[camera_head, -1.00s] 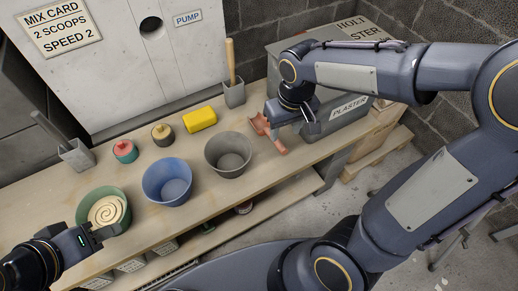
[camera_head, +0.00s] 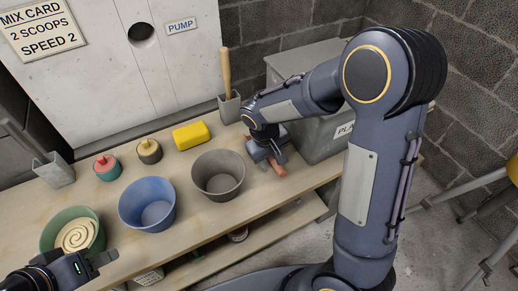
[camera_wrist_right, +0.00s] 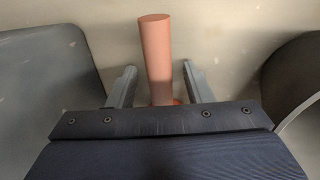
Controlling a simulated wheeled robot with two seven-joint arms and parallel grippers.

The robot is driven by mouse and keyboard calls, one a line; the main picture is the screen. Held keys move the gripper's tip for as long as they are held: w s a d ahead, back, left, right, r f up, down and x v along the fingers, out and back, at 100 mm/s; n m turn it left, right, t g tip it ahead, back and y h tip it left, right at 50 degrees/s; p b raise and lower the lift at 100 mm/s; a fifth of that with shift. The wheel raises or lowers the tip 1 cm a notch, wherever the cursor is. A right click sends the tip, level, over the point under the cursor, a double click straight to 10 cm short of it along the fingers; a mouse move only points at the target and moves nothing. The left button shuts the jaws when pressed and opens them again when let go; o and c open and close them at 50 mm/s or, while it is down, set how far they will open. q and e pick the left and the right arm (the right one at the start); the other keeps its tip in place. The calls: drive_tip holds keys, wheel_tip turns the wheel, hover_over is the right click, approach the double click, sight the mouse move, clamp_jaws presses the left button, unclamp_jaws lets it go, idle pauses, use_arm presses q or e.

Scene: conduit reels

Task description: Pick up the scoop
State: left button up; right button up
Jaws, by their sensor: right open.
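The salmon-coloured scoop (camera_head: 278,168) lies on the wooden bench, mostly hidden under my right gripper (camera_head: 270,157) in the head view. In the right wrist view its round handle (camera_wrist_right: 156,55) points away between the two open fingers of my right gripper (camera_wrist_right: 156,83). A gap shows on each side of the handle, so neither finger visibly touches it. The scoop's bowl is hidden behind the gripper body. My left gripper (camera_head: 104,259) is at the lower left, beside the green bucket; its jaw opening is not clear.
The grey bucket (camera_head: 218,176) stands just left of my right gripper, and the grey plaster bin (camera_head: 318,142) close on its right.

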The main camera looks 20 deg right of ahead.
drive_tip(key=shift+c, duration=0.5)
clamp_jaws()
drive_tip(key=shift+r+p, duration=0.3)
drive_tip(key=shift+r, duration=0.3)
wheel_tip(320, 180, up, 3)
drive_tip(key=shift+f+p, duration=0.2)
drive_tip(key=shift+p, duration=0.3)
drive_tip(key=s+a+r+p, duration=0.2)
drive_tip(key=s+a+r, duration=0.7)
drive_tip(key=s, duration=0.1)
drive_tip(key=shift+a+p, duration=0.35)
drive_tip(key=shift+p, duration=0.05)
